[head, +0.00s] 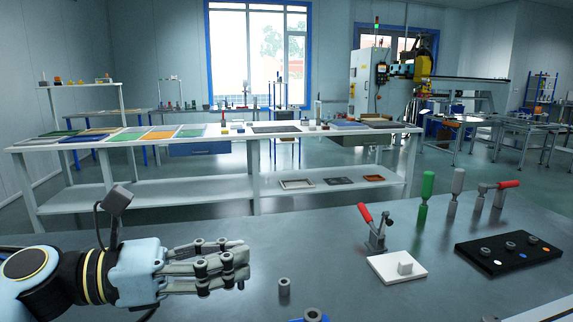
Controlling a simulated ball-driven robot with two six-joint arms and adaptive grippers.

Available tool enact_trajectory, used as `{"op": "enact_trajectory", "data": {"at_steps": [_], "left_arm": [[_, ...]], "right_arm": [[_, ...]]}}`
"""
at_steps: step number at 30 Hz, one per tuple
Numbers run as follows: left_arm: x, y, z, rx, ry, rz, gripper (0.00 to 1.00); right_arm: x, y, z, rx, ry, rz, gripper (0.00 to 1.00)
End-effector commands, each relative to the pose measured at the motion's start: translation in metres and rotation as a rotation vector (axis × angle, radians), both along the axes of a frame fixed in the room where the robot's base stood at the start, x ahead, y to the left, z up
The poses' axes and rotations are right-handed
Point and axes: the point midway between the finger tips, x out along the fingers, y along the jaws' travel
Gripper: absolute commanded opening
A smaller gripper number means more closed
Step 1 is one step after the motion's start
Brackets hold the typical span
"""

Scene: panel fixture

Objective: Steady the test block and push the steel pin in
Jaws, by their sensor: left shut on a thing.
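My left gripper (240,263) reaches in from the left, low over the grey bench. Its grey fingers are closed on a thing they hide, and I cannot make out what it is. A small grey cylinder (284,288) with a hole in its top stands upright just right of the fingertips, apart from them. A small pale block (405,268) sits on a white plate (386,274) farther right, beside a red-handled clamp (374,232). I cannot tell for sure which piece is the test block or the steel pin. My right gripper is not in view.
A black tray (482,263) with several grey rings and coloured dots lies at the right. A blue-and-grey ring piece (311,315) is cut by the bottom edge. The bench middle is mostly clear.

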Motion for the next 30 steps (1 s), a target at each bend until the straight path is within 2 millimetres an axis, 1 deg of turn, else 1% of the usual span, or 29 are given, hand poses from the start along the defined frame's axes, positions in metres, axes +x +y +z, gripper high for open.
{"op": "enact_trajectory", "data": {"at_steps": [1, 3, 6, 9, 14, 23, 28, 30], "left_arm": [[0.0, -0.021, 0.026, -0.015, -0.002, -0.038, 0.0], [-0.002, -0.047, 0.035, -0.018, -0.001, -0.094, 0.0], [-0.007, -0.075, 0.044, -0.02, -0.001, -0.159, 0.0], [-0.01, -0.089, 0.047, -0.021, 0.0, -0.194, 0.0], [-0.011, -0.094, 0.045, -0.02, -0.001, -0.208, 0.0], [-0.011, -0.093, 0.044, -0.021, -0.001, -0.211, 0.0], [-0.01, -0.094, 0.043, -0.021, -0.001, -0.237, 0.0], [-0.011, -0.094, 0.037, -0.021, 0.001, -0.235, 0.0]], "right_arm": [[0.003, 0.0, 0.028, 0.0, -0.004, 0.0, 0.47], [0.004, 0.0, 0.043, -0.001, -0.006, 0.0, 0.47], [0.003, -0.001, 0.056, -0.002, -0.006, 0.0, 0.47], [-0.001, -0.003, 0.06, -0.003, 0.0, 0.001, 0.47], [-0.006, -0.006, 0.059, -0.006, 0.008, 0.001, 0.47], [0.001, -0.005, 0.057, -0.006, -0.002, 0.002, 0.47], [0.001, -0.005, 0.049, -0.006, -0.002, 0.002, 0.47], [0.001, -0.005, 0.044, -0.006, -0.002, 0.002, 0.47]]}}
